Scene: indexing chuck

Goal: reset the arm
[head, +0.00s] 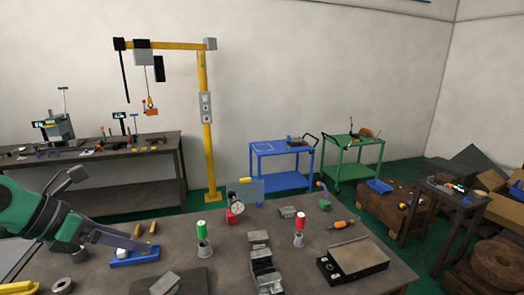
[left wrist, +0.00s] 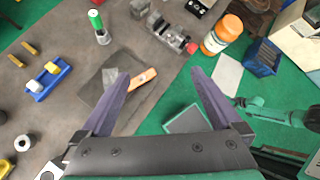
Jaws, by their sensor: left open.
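My left arm, green and dark, comes in from the left in the head view, with its gripper (head: 128,243) over the near left part of the grey workbench (head: 210,262). In the left wrist view my left gripper (left wrist: 160,74) has its two purple fingers spread wide, with nothing between them. Below them lie a dark plate (left wrist: 90,98) and an orange-handled piece (left wrist: 142,79), apart from the fingers as far as I can tell. My right gripper does not show clearly; a green arm section (left wrist: 285,117) shows at the right of the wrist view.
A blue tray (head: 146,257) with small parts sits by the left gripper. Green (head: 201,230) and red (head: 299,224) cylinders stand in holders. A metal fixture (head: 262,262) lies mid-bench; a black device (head: 352,259) sits at right. A yellow hoist post (head: 206,130) rises behind.

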